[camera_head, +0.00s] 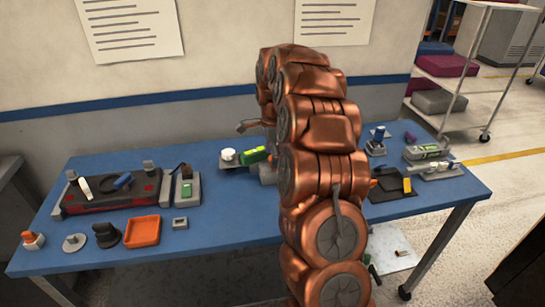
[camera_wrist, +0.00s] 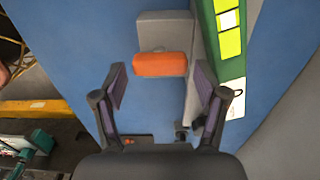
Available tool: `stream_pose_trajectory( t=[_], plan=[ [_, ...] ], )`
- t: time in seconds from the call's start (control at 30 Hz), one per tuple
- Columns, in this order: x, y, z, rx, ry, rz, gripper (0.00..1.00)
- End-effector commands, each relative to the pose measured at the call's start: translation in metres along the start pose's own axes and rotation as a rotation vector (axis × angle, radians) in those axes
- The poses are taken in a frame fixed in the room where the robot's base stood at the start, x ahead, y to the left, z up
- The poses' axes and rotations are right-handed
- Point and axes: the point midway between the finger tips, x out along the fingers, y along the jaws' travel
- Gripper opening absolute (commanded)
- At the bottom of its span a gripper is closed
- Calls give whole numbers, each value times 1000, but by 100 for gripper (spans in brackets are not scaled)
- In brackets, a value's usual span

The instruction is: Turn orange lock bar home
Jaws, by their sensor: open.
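The orange lock bar (camera_wrist: 160,64) shows in the wrist view as a short, rounded block lying crosswise in the picture. It sits against a grey bracket (camera_wrist: 165,28), beside a green panel with yellow-green labels (camera_wrist: 229,45). My gripper (camera_wrist: 161,86) is open, with one dark finger on each side below the bar in the picture. The bar shows just beyond the gap between the fingertips, and no contact is visible. In the head view my copper arm hides the gripper and most of this area. A small orange bit (camera_head: 373,183) shows beside the arm; I cannot tell whether it is the bar.
The blue table (camera_head: 230,215) holds a black-and-red unit (camera_head: 112,203), an orange tray (camera_head: 142,231), a green block (camera_head: 254,155) and a grey-green device (camera_head: 427,152). The table's front middle has bare room. A wheeled rack (camera_head: 464,80) stands at the back right.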

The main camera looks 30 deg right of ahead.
Motion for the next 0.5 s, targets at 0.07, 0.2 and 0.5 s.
stream_pose_trajectory(
  t=[0.07,0.2,0.5],
  plan=[
    [6,0,0,0,0,2,73],
    [14,0,0,-1,0,-1,73],
    [15,0,0,-1,0,-2,72]
  ],
)
